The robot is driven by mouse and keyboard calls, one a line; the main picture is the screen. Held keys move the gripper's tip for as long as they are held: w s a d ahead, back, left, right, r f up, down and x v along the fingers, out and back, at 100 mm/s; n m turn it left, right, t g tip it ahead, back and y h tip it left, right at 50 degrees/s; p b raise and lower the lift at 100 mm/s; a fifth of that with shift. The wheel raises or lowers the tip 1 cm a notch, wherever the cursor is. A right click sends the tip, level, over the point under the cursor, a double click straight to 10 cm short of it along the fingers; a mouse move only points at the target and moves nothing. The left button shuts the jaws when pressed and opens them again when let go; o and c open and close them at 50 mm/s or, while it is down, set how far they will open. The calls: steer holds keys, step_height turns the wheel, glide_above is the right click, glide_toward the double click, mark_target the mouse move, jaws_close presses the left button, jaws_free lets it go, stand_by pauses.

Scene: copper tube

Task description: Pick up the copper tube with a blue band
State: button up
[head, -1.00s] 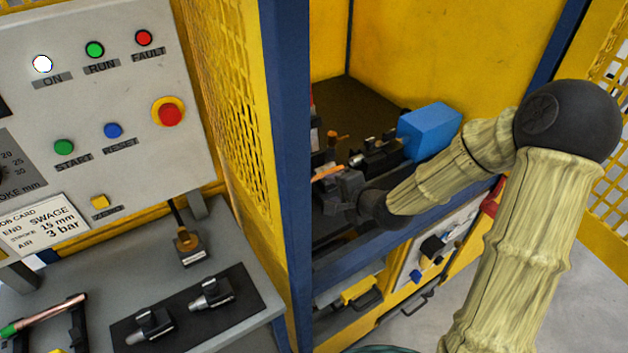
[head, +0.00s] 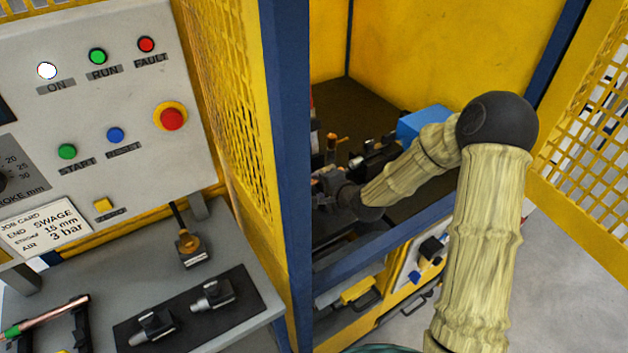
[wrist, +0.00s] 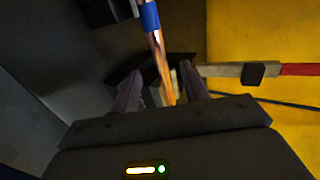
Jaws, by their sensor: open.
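The copper tube (wrist: 160,60) with a blue band (wrist: 149,17) shows in the wrist view, running from the top edge down between my fingers. My gripper (wrist: 160,71) is open, with one finger on each side of the tube; I cannot tell whether either touches it. In the head view my gripper (head: 327,182) is inside the yellow enclosure, at its left side. The blue-banded tube cannot be made out there. Another copper tube (head: 55,311), with a green end, lies on a black holder on the grey bench at the lower left.
A blue block (head: 422,123) and dark fixtures stand inside the enclosure beside my forearm. A blue post (head: 288,160) and yellow mesh border the opening on the left. A red-handled tool (wrist: 255,71) lies to the right in the wrist view.

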mark_target(313, 183)
steer(key=x, duration=0.3)
steer(key=shift+w+f+p, duration=0.1)
steer(key=shift+w+p, duration=0.1)
steer(key=shift+p, duration=0.15)
steer(key=shift+d, duration=0.1)
steer(key=shift+c, duration=0.5)
jaws_close()
